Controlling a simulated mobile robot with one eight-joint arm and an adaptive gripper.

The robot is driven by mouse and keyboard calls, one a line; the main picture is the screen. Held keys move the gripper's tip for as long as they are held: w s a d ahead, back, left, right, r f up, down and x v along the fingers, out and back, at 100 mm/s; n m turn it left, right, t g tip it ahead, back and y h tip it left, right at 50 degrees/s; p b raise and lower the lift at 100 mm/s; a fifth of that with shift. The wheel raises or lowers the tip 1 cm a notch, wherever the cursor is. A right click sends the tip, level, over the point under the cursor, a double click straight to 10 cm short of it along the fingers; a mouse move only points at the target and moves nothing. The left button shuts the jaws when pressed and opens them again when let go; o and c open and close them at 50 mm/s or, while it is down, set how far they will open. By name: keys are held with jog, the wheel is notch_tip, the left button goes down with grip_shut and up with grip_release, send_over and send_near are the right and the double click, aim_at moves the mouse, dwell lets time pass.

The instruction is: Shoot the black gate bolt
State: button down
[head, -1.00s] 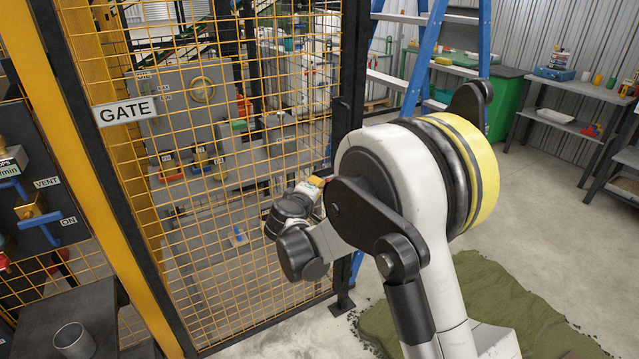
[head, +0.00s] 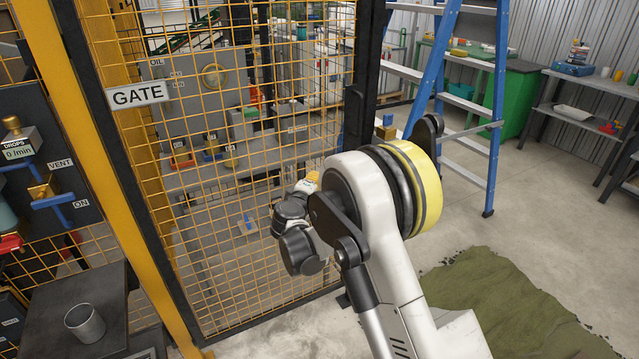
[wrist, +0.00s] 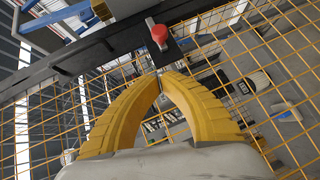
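The gate is yellow wire mesh in a black frame, with a GATE sign (head: 138,94) at its left in the head view. In the wrist view, a red knob (wrist: 159,33) with a bit of silver metal stands on a black plate (wrist: 166,50) at the black frame bar; this looks like the bolt. In the head view I cannot make out the bolt. My gripper (wrist: 160,76) has yellow fingers arched together, tips meeting just below the plate, apparently apart from the knob. In the head view my gripper (head: 313,177) is mostly hidden by my arm.
A blue ladder (head: 436,70) stands right of the gate post (head: 360,95). A brass block with a blue piece (head: 386,130) is beside the post. A dark stand with a metal cup (head: 86,323) is at lower left.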

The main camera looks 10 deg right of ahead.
jog(key=w+d+f+b, duration=0.2)
jog(key=w+d+b, duration=0.2)
jog(key=w+d, duration=0.2)
jog(key=shift+w+f, duration=0.15)
jog(key=shift+w, duration=0.7)
jog(key=shift+d, duration=0.1)
jog(key=d, duration=0.1)
jog(key=w+d, duration=0.1)
jog(key=d, duration=0.1)
jog(key=w+d, duration=0.1)
jog(key=d, duration=0.1)
jog(key=shift+p, duration=0.3)
jog(key=shift+a, duration=0.15)
jog(key=shift+s, duration=0.1)
